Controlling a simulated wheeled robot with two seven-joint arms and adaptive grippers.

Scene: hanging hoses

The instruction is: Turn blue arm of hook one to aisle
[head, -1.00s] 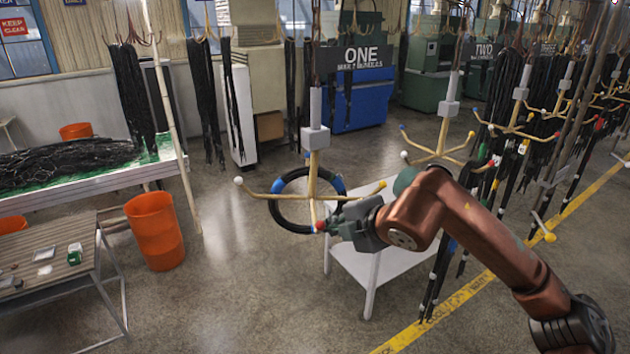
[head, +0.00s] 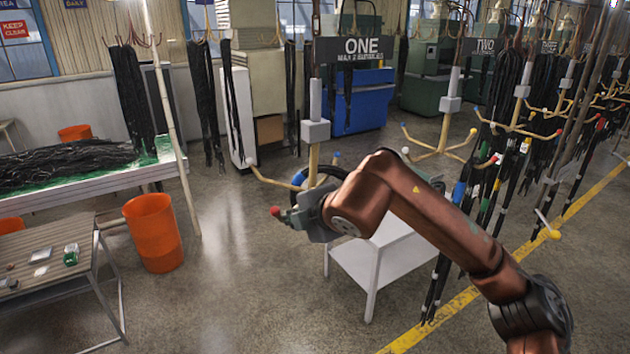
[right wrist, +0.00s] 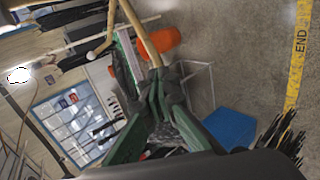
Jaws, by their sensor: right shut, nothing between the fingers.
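Hook one (head: 315,131) hangs below the sign ONE, a grey block with tan arms spreading from its foot. Another arm (head: 275,181) reaches left. The yellow tip is hidden, apparently behind my right arm. In the right wrist view my gripper (right wrist: 155,85) is shut and empty near a tan arm (right wrist: 140,30); contact is unclear. My left gripper is out of view.
A white table (head: 372,262) stands below, behind my right arm. An orange bin (head: 153,232) and a workbench (head: 45,265) are at left. Hook two (head: 450,104) and more hooks with hanging hoses are at right. Floor left of the hook is clear.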

